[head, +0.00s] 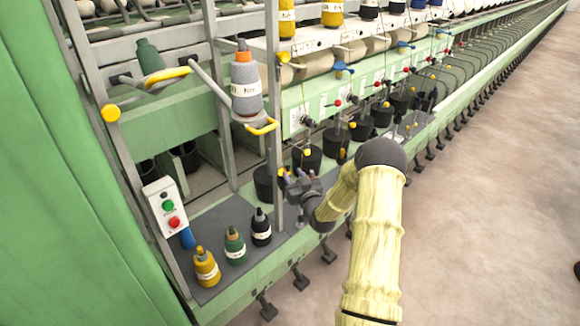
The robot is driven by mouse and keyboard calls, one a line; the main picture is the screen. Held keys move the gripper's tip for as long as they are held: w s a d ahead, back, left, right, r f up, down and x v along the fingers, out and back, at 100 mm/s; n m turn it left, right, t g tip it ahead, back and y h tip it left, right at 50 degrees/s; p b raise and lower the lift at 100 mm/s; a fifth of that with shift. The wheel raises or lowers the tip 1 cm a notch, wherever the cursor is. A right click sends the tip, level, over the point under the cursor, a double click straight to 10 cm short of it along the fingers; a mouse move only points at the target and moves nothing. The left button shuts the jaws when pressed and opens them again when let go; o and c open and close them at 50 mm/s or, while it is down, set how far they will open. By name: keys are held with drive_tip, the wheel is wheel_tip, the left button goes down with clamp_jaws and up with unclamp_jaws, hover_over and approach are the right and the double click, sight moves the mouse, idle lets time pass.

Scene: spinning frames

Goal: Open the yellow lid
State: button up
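My gripper (298,184) is at the end of my yellow-sleeved arm, near the black pots at the front of the spinning frame. It is small in the picture, and I cannot tell if its fingers are open or shut. No yellow part is clearly recognisable as a lid. A small yellow spot shows right beside the fingers, close to a black pot (268,184). Another black pot (307,158) stands just behind the gripper. A yellow curved handle (262,127) sits under a grey bobbin (246,88).
A yellow bobbin (206,267), a green bobbin (235,246) and a black bobbin (261,228) stand on the grey shelf left of my gripper. A vertical post (274,110) rises beside the gripper. A button box (166,206) hangs left.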

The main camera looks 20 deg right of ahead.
sight(289, 168)
drive_tip(key=shift+w+p, duration=0.5)
drive_tip(key=shift+w, duration=1.7)
clamp_jaws()
